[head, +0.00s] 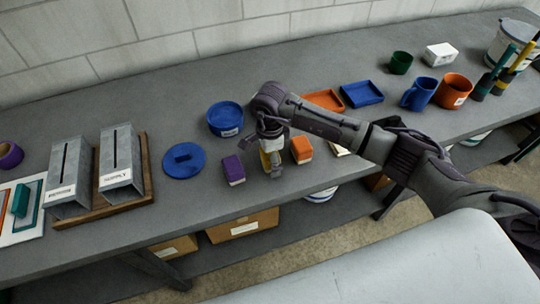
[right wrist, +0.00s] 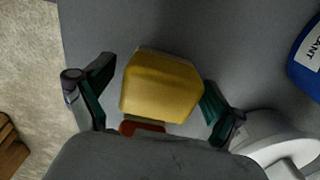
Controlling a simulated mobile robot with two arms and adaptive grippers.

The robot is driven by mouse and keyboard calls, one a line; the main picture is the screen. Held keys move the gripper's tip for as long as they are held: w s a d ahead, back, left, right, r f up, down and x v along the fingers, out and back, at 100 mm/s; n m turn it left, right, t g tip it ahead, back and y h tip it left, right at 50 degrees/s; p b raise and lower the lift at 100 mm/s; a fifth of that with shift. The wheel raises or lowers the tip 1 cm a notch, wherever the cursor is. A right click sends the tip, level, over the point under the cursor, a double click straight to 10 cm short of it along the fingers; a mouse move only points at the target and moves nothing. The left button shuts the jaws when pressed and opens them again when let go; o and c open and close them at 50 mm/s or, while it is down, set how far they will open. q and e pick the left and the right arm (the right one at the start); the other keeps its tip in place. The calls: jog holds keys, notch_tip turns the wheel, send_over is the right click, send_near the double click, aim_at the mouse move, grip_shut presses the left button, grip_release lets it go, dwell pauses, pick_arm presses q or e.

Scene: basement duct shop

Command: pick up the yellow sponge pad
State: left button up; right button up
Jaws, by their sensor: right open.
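The yellow sponge pad (right wrist: 160,84) lies between the spread fingers of my right gripper (right wrist: 158,92) in the right wrist view. In the head view my right gripper (head: 271,165) points down at the grey bench, and only a bit of the yellow pad (head: 271,146) shows behind the fingers. A purple pad (head: 233,169) is left of the gripper and an orange pad (head: 301,149) right of it. My left gripper is not in view.
A blue bowl (head: 225,117) and a flat blue slotted disc (head: 183,161) stand left of the gripper. Two metal slotted boxes (head: 120,165) stand on a wooden base farther left. Orange (head: 325,100) and blue trays (head: 361,94) lie behind my right arm. The bench's front edge is close.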

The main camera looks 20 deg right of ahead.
jog(key=c, duration=1.3)
jog(key=shift+o, duration=0.2)
jog(key=shift+r, duration=0.5)
jog(key=r, duration=0.1)
jog(key=r+b, duration=0.1)
jog(key=d+r+b, duration=0.1)
jog(key=shift+s+r, duration=0.25)
jog(key=s+d+r+b, duration=0.3)
jog(key=s+d+r, duration=0.3)
jog(key=s+d, duration=0.1)
jog(key=shift+d+r, duration=0.3)
jog(key=shift+d, duration=0.25)
